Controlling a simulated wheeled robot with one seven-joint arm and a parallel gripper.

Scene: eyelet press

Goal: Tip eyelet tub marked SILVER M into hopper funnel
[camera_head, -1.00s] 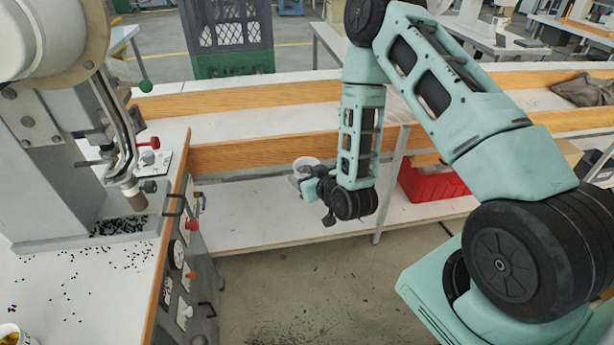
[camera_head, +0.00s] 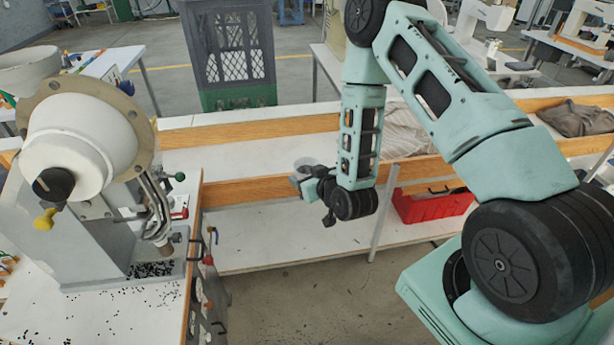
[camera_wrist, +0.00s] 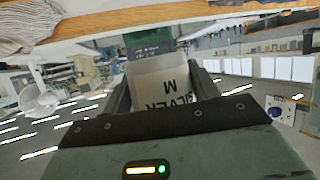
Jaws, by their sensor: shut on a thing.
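My gripper (camera_head: 311,182) is shut on a pale, translucent tub (camera_head: 304,165), held in the air beside the orange wooden rail. The wrist view shows the tub (camera_wrist: 163,88) between the fingers, its label reading SILVER M upside down in the picture. Its contents cannot be made out. The eyelet press (camera_head: 70,240) stands at the left with a cream drum (camera_head: 75,140) on a tan flange. A pale, wide-mouthed funnel (camera_head: 28,70) shows above and behind the drum at the left edge. My gripper and tub are to the right of the press, well apart from the funnel.
Dark eyelets (camera_head: 155,269) lie scattered at the press base and on its white table (camera_head: 110,315). A bench with orange wooden rails (camera_head: 250,190) runs behind my gripper. A red bin (camera_head: 430,206) sits on its lower shelf. A dark crate (camera_head: 230,45) stands behind.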

